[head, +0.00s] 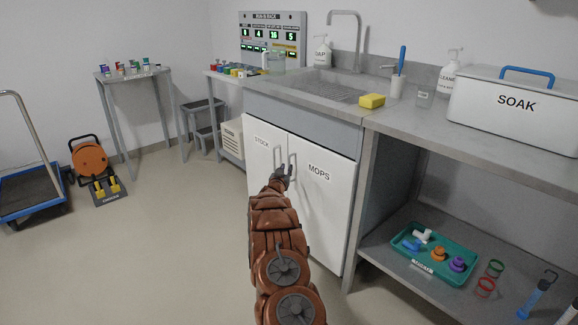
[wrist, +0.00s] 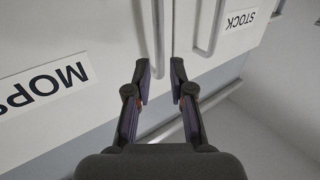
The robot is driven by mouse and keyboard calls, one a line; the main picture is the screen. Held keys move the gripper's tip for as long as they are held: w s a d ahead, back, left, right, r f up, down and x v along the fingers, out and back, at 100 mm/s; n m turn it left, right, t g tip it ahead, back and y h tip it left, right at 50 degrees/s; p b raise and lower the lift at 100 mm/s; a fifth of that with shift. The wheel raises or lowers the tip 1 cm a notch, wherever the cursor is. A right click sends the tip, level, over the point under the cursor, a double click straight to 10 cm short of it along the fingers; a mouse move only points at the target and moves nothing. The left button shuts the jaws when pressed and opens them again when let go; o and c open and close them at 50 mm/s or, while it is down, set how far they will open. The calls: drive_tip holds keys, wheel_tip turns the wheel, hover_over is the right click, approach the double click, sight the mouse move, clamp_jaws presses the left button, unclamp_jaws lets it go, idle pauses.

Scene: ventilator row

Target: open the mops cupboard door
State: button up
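The white mops cupboard door (head: 322,210), labelled MOPS, is the right one of two doors under the sink and looks closed. Its grey bar handle (head: 293,164) is at its left edge; it also shows in the wrist view (wrist: 154,30). My gripper (head: 281,173) is in front of the handles in the head view. In the wrist view my gripper (wrist: 159,68) is open, with the mops handle's end appearing between its fingertips. Contact cannot be told. The wrist view is turned over, with the MOPS label on the left.
The stock door (head: 262,145) is beside it, closed, with its own handle (wrist: 207,28) close to my right finger in the wrist view. A grey shelf (head: 400,275) with a teal tray (head: 460,281) is to the right. Open floor (head: 170,250) lies to the left.

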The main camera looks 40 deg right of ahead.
sight(289, 164)
drive_tip(key=shift+x, duration=1.4)
drive_tip(key=shift+b+x, duration=0.45)
drive_tip(key=shift+x, duration=0.7)
drive_tip(key=shift+f, duration=0.1)
clamp_jaws()
